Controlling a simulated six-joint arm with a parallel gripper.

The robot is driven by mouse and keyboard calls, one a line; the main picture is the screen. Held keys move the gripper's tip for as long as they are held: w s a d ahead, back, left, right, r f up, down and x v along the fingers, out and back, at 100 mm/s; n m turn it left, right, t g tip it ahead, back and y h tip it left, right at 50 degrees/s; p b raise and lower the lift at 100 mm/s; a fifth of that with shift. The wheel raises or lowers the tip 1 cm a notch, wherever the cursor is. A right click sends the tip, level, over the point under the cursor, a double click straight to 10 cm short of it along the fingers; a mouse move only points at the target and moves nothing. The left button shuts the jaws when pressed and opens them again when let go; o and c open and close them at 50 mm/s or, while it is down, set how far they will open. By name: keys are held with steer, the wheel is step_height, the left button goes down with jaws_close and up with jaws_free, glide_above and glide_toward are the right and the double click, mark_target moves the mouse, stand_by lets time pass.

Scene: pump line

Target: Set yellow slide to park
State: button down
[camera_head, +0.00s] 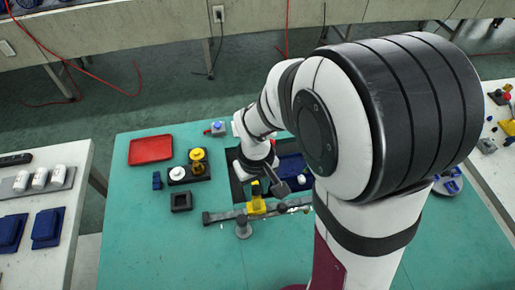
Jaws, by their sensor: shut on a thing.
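The yellow slide (257,206) sits on a grey rail (226,215) that runs left to right across the front middle of the green table. An upright yellow part rises from the slide. My gripper (257,186) reaches down from behind, and its dark fingers are shut on the upper part of the yellow slide. My wrist hides some of the grip. Small marks lie along the rail's right part, too small to read, so I cannot tell which one is park.
A grey knob (243,229) stands in front of the rail. A red tray (150,150), a black block with yellow and white knobs (189,173) and a dark square holder (181,202) are left. A blue bin (293,166) is behind. The front left table is clear.

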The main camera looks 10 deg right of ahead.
steer(key=a, duration=1)
steer(key=shift+a, duration=0.25)
steer(key=c, duration=0.5)
jaws_free()
steer(key=shift+c, duration=0.2)
steer(key=shift+d, duration=0.1)
steer(key=shift+r, duration=0.1)
step_height(320, 180, up, 16)
steer(key=shift+f, duration=0.2)
